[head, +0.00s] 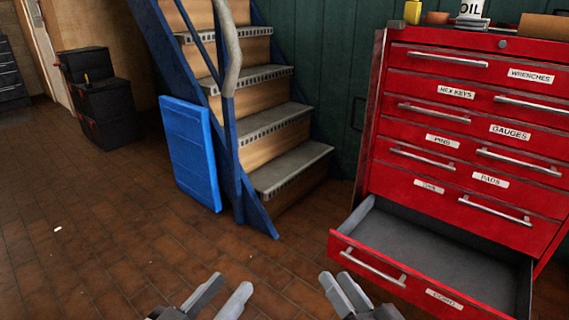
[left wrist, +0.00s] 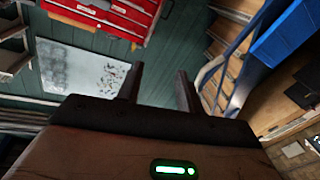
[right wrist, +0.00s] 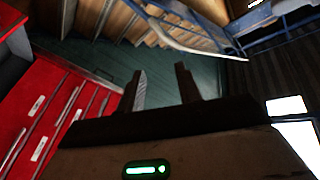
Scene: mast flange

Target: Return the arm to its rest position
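My left gripper (head: 230,283) is at the bottom edge of the head view, with its two grey fingers apart. The left wrist view shows the same fingers (left wrist: 159,70) apart with nothing between them. My right gripper (head: 336,276) is also at the bottom edge, just left of the open drawer's front. Its fingers (right wrist: 159,70) are apart and empty in the right wrist view. Most of both arms is out of the head view.
A red tool cabinet (head: 465,135) stands at right. Its bottom drawer (head: 400,238) is pulled out; the visible interior is empty. A blue panel (head: 190,150) leans by the stairs (head: 290,165). Dark cases (head: 105,110) stand at far left. The brick floor (head: 90,220) is mostly clear.

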